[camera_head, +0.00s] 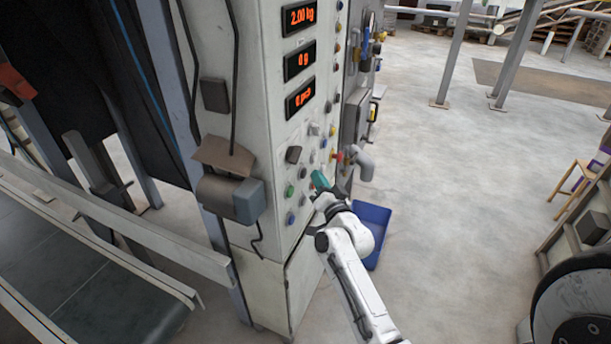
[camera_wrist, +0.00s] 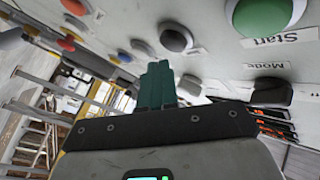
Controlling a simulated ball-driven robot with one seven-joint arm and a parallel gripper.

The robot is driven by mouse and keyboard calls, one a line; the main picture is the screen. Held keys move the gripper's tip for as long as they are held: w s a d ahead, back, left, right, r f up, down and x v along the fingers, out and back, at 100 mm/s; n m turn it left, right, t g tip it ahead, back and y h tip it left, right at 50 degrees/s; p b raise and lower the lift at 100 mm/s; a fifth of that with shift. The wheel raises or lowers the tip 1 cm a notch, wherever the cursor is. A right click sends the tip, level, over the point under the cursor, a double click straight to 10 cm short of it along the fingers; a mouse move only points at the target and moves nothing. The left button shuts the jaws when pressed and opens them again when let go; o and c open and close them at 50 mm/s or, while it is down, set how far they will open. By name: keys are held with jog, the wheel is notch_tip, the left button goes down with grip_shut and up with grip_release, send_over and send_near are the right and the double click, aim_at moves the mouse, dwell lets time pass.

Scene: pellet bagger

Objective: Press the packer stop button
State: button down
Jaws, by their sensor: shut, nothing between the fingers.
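The control panel (camera_head: 275,130) is a tall pale cabinet face with several coloured buttons. My gripper (camera_head: 320,180) has teal fingers, shut and empty, close to the lower right part of the button field. In the wrist view my gripper (camera_wrist: 158,68) points at the panel near a grey round button (camera_wrist: 175,38); I cannot tell whether it touches. A green button (camera_wrist: 265,14) is labelled Start, and a dark knob (camera_wrist: 270,91) is labelled Mode. No stop label is readable.
Red-lit displays (camera_head: 299,60) are above the buttons. A grey-blue box (camera_head: 235,198) juts from the cabinet's left side. A blue bin (camera_head: 372,225) stands on the floor behind my arm. A conveyor (camera_head: 80,270) runs at left. Open floor lies to the right.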

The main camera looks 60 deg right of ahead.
jog(key=s+b, duration=0.5)
jog(key=b, duration=0.1)
jog(key=shift+s+d+b, duration=0.2)
jog(key=shift+s+b, duration=0.15)
jog(key=shift+s, duration=0.05)
jog(key=shift+f, duration=0.1)
dwell(0.7)
jog(key=w+a+f+n+g+y, duration=0.2)
jog(key=a+f+n+y, duration=0.3)
jog(key=a, duration=0.5)
jog(key=w+a+f+n+g+y, duration=0.1)
jog(key=w+a+f+n+y, duration=0.15)
jog(key=a+f+y, duration=0.5)
jog(key=s+a+f+n+g, duration=0.3)
jog(key=s+a+n+g, duration=0.1)
jog(key=s+a, duration=0.4)
jog(key=s+a+f+n+g, duration=0.3)
jog(key=s+a+g, duration=0.3)
jog(key=s+a, duration=0.3)
jog(key=shift+s+f+n+g, duration=0.4)
jog(key=shift+s+f, duration=0.2)
jog(key=shift+s, duration=0.3)
